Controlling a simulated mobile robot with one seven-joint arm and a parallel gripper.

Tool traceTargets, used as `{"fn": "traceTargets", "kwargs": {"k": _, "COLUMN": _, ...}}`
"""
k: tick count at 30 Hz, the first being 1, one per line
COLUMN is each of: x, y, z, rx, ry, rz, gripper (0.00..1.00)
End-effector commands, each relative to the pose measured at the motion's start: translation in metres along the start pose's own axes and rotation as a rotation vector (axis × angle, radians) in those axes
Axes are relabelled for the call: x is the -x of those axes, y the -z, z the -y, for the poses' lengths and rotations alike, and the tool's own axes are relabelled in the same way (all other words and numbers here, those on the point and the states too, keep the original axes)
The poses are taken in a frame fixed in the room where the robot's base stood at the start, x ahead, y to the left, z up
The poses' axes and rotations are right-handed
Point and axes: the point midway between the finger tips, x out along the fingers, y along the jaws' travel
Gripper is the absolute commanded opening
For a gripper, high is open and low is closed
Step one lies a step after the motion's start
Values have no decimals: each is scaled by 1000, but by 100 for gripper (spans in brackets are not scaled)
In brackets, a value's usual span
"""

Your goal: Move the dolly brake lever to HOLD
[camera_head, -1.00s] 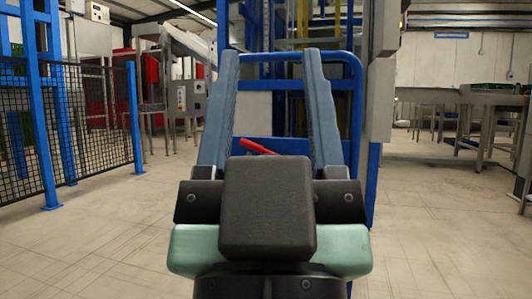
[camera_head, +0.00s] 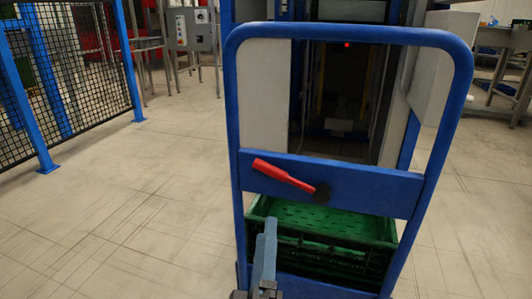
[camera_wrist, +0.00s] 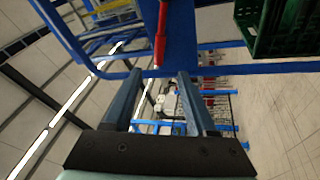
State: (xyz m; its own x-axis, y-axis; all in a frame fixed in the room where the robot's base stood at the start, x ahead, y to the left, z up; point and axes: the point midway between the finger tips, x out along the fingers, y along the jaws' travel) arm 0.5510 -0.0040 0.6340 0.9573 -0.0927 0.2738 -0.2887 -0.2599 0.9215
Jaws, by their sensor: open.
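The brake lever has a red handle (camera_head: 284,174) and a dark pivot on the blue crossbar (camera_head: 380,190) of the dolly. In the head view the handle points up and to the left from the pivot. The dolly's blue frame (camera_head: 235,100) stands upright in front of me. My gripper (camera_head: 266,240) shows at the bottom of the head view, below and left of the pivot. In the wrist view the red handle (camera_wrist: 160,40) lies beyond the open, empty fingers of my gripper (camera_wrist: 158,85), apart from them. No HOLD marking is readable.
A green crate (camera_head: 320,225) sits on the dolly behind the crossbar; it also shows in the wrist view (camera_wrist: 270,40). A mesh fence (camera_head: 80,60) stands at the left. Grey floor is clear on both sides of the dolly.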

Motion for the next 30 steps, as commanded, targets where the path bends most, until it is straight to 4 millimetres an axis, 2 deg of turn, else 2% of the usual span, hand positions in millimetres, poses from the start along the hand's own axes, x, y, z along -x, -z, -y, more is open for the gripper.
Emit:
{"fn": "traceTargets", "kwargs": {"k": 5, "x": -14, "y": 0, "z": 0, "rx": 5, "ry": 2, "rz": 0, "gripper": 57}}
{"fn": "traceTargets", "kwargs": {"k": 21, "x": -107, "y": 0, "z": -1, "rx": 1, "ry": -1, "rz": 0, "gripper": 57}}
{"fn": "traceTargets", "kwargs": {"k": 30, "x": -128, "y": 0, "z": 1, "rx": 1, "ry": 1, "rz": 0, "gripper": 57}}
